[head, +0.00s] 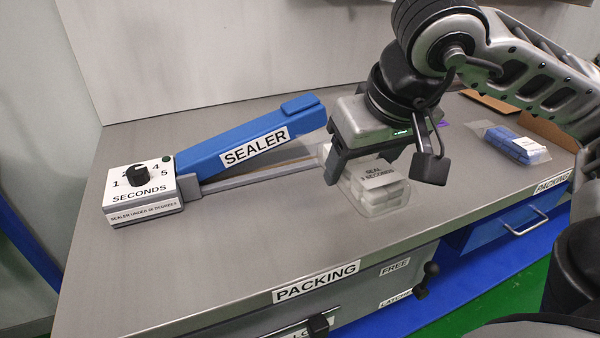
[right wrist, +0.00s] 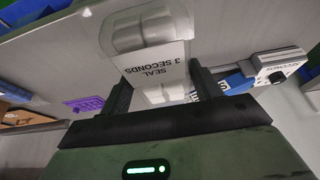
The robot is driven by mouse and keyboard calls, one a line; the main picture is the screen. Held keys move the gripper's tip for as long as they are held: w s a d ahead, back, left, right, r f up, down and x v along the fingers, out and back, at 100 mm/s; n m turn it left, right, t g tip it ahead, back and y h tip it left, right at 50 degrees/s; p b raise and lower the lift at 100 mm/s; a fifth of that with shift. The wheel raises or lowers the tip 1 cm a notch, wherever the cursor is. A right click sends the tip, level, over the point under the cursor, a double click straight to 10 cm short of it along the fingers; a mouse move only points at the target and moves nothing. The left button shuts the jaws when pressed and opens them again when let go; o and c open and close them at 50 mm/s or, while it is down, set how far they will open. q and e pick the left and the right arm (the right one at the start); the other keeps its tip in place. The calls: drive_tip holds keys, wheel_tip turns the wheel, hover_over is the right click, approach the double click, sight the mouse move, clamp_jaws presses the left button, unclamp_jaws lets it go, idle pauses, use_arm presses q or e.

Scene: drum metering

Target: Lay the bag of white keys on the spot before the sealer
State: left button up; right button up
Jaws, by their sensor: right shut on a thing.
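The clear bag of white keys (head: 378,198) has a label reading "SEAL 3 SECONDS". It is at the front right of the sealer, under my right gripper (head: 385,175). The right gripper is shut on the bag; the bag (right wrist: 150,52) also shows between the fingers in the right wrist view. I cannot tell whether the bag touches the table. The sealer (head: 225,150) has a raised blue arm and a white dial box (head: 140,192) at its left end. The spot before the sealer is not clearly visible. My left gripper is not in view.
A bag of blue keys (head: 515,145) lies at the right of the grey packing table (head: 240,265). A cardboard box (head: 545,128) stands behind it. A blue drawer (head: 508,218) is below the table's right edge. The table's front left is clear.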

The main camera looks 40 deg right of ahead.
drive_tip(key=w, duration=0.1)
drive_tip(key=w+f, duration=0.1)
drive_tip(key=w, duration=0.1)
drive_tip(key=w+f, duration=0.1)
drive_tip(key=shift+w+a, duration=0.3)
drive_tip(key=shift+a, duration=0.05)
drive_tip(key=w+f, duration=0.4)
drive_tip(key=f, duration=0.1)
drive_tip(key=shift+w+a+f, duration=0.1)
drive_tip(key=shift+a, duration=0.1)
drive_tip(key=f, duration=0.3)
drive_tip(key=shift+w+f, duration=0.25)
drive_tip(key=shift+f, duration=0.1)
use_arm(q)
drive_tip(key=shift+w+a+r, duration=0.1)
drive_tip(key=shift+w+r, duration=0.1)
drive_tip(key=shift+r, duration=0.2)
use_arm(e)
drive_tip(key=shift+f+b, duration=0.2)
drive_tip(key=shift+b, duration=0.2)
drive_tip(key=o, duration=1.1)
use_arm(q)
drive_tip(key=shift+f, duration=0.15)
